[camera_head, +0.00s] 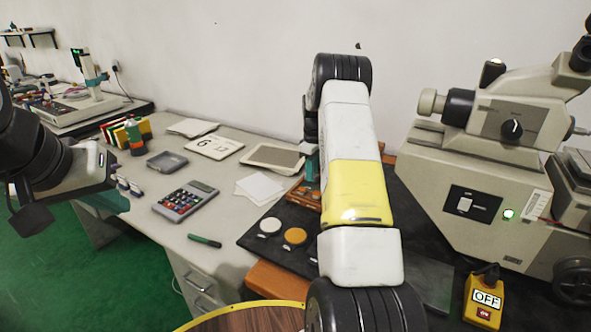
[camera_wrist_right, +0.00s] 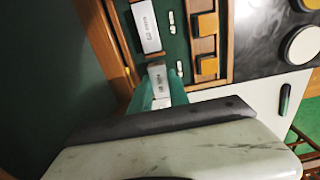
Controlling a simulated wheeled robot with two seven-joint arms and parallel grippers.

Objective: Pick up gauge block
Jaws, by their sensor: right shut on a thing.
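In the right wrist view a small pale gauge block (camera_wrist_right: 158,77) with dark markings sits at the teal fingers of my right gripper (camera_wrist_right: 160,94), which is shut on it. The block overlaps the edge of a green-lined wooden case (camera_wrist_right: 185,45); I cannot tell whether it is clear of the case. A second, longer marked block (camera_wrist_right: 146,26) lies in the case. In the head view my right arm hides most of the case (camera_head: 304,197), and only a bit of teal finger (camera_head: 312,165) shows. My left gripper (camera_head: 112,202) hangs at the left; its opening is unclear.
A dark mat (camera_head: 262,245) holds round discs (camera_head: 295,236). A calculator (camera_head: 186,201), a green marker (camera_head: 205,241) and a tablet (camera_head: 273,158) lie on the pale desk. A large measuring machine (camera_head: 470,185) and a yellow switch box (camera_head: 484,298) stand at the right.

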